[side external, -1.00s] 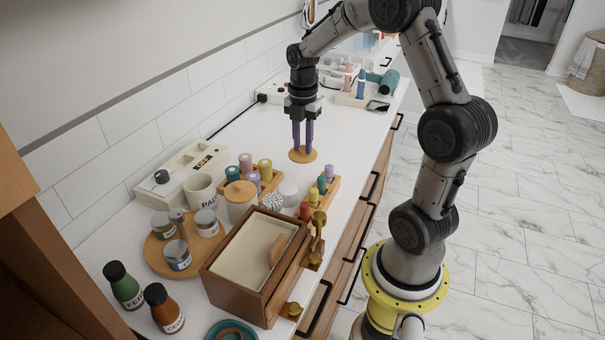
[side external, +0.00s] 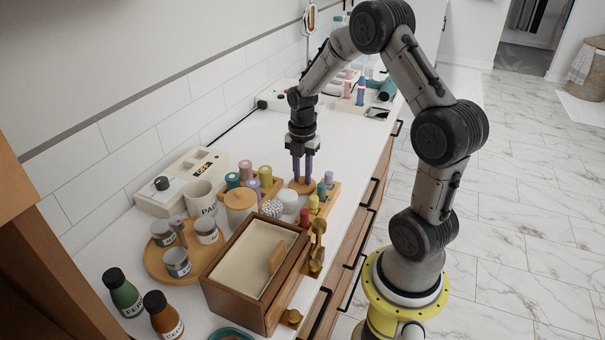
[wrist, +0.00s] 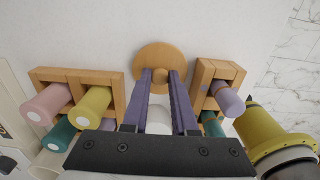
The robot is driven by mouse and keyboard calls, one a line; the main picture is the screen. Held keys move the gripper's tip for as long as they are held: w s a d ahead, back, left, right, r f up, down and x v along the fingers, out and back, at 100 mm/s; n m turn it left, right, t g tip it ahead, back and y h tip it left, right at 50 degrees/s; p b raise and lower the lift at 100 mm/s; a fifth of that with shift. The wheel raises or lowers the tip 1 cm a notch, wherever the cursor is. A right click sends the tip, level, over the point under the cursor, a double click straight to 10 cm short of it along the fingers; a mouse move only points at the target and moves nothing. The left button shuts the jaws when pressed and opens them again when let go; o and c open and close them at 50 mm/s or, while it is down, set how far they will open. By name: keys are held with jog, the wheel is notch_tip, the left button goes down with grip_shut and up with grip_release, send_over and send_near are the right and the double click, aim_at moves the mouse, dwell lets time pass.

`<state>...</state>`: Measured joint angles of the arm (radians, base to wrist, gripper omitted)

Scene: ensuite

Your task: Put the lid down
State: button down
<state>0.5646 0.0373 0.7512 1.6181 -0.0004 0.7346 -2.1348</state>
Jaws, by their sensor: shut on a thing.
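The lid is a round light-wood disc with a small knob (side external: 306,190); it also shows in the wrist view (wrist: 148,58). My gripper (side external: 302,178), with long purple fingers, is shut on the lid's knob, as the wrist view (wrist: 160,76) shows. The lid lies level between two wooden racks of small bottles, the left rack (wrist: 104,75) and the right rack (wrist: 222,68). A white round jar (side external: 288,196) stands just nearer the camera than the lid. Whether the lid clears the counter or the racks' edges cannot be told.
An open wooden box (side external: 222,287) fills the front.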

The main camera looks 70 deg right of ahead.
aim_at(302, 178)
jog(key=c, duration=0.7)
grip_release()
notch_tip(302, 178, up, 12)
jog(key=s+a+r+m+t, duration=0.1)
jog(key=s+a+r+m, duration=0.25)
jog(key=a, duration=0.25)
jog(key=s+a+r+m+t, duration=0.1)
jog(key=s+a+r+m, duration=0.1)
jog(key=a+r+m, duration=0.3)
jog(key=s+a+f+m+t, duration=0.1)
jog(key=s+a+m+t, duration=0.2)
jog(key=s+a+m, duration=0.6)
jog(key=shift+s+t, duration=0.3)
jog(key=shift+s, duration=0.05)
jog(key=shift+m, duration=0.25)
